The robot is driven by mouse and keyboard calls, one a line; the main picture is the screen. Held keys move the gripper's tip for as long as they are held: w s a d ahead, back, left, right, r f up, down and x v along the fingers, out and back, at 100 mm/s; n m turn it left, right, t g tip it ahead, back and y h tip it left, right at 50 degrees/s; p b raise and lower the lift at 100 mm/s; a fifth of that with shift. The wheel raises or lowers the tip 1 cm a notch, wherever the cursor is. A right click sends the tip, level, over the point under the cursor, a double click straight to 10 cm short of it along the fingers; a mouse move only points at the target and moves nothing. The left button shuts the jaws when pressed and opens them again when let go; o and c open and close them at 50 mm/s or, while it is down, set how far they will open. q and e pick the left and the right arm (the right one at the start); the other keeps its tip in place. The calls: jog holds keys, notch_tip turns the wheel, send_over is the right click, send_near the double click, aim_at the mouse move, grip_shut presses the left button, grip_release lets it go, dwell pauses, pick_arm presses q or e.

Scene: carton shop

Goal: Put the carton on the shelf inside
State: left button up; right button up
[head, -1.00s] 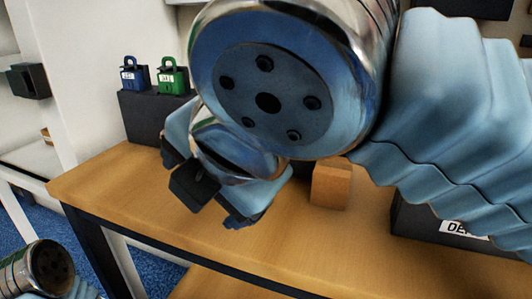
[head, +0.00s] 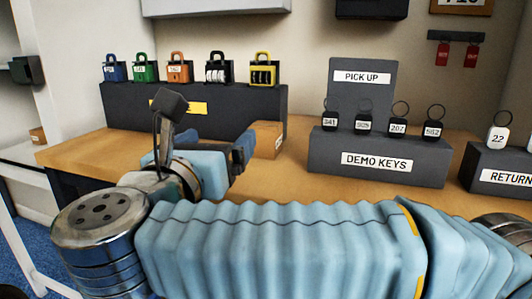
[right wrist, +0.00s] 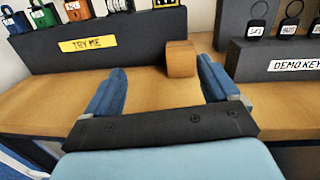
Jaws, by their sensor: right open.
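A small brown carton (head: 268,139) stands on the wooden counter (head: 85,150), in front of the right end of the dark padlock stand. It also shows in the right wrist view (right wrist: 181,59), beyond my fingertips. My right gripper (head: 215,145) is open and empty above the counter. In the right wrist view my right gripper (right wrist: 161,72) has its two blue fingers wide apart, with the carton ahead and toward the right finger, not between them. A white shelf (head: 22,153) is at the far left, with another small brown box (head: 38,135) on it. My left gripper is out of view.
The dark padlock stand (head: 130,103) holds several coloured padlocks behind the carton. A dark key stand (head: 380,150) labelled "DEMO KEYS" is to the right, and a returns box (head: 500,172) beyond it. Bare counter lies between my fingers and the carton.

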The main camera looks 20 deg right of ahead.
aim_at(260, 131)
jog(key=shift+s+d+f+m+g+h, duration=0.25)
jog(key=shift+d+f+m+g+h, duration=0.3)
jog(key=shift+d+f+m, duration=0.3)
jog(key=p+x, duration=0.1)
jog(key=x, duration=0.5)
jog(key=shift+w+d, duration=0.25)
jog(key=shift+d, duration=0.1)
jog(key=shift+f+p+x, duration=0.15)
jog(key=shift+p+x, duration=0.3)
jog(key=shift+x, duration=1.1)
jog(key=shift+f+p+x, duration=0.15)
jog(key=shift+p+x, duration=0.25)
jog(key=shift+x, duration=1.2)
jog(key=shift+s+d, duration=0.1)
jog(key=shift+d, duration=0.05)
jog(key=c, duration=1.2)
jog(key=shift+r, duration=0.1)
